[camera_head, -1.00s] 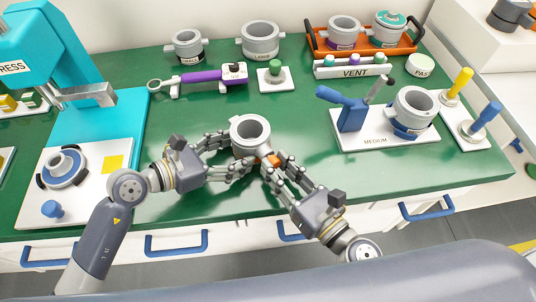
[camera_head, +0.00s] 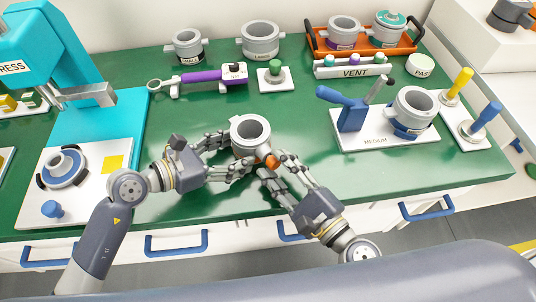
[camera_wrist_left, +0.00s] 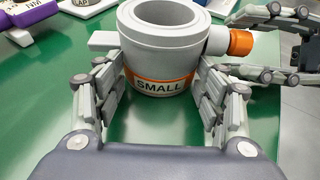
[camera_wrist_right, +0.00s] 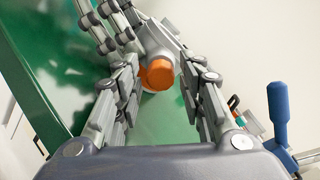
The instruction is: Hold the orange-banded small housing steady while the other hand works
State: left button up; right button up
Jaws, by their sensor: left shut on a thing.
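The small housing (camera_head: 250,132) is a grey cup with an orange band marked SMALL, which shows in the left wrist view (camera_wrist_left: 160,84). It is upright over the green bench; I cannot tell whether its base touches the bench. My left gripper (camera_head: 236,152) is shut on it, with fingers on both sides of the body. An orange cap (camera_head: 272,161) sits on the housing's side port. My right gripper (camera_head: 277,164) is open, with its fingertips on either side of the cap; the right wrist view shows the cap (camera_wrist_right: 158,74) between them with gaps.
A turquoise press (camera_head: 95,118) stands at the left. A MEDIUM fixture plate (camera_head: 372,140) with a blue-handled clamp and a grey housing is at the right. A purple tool (camera_head: 205,80) and more housings stand behind. The bench's front edge is near.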

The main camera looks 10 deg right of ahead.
jog(key=n, duration=0.2)
jog(key=shift+n, duration=0.3)
jog(key=shift+c, duration=0.6)
jog(key=c, duration=0.7)
jog(key=m, duration=0.6)
jog(key=shift+m, duration=0.4)
jog(key=m, duration=0.7)
jog(key=o, duration=0.8)
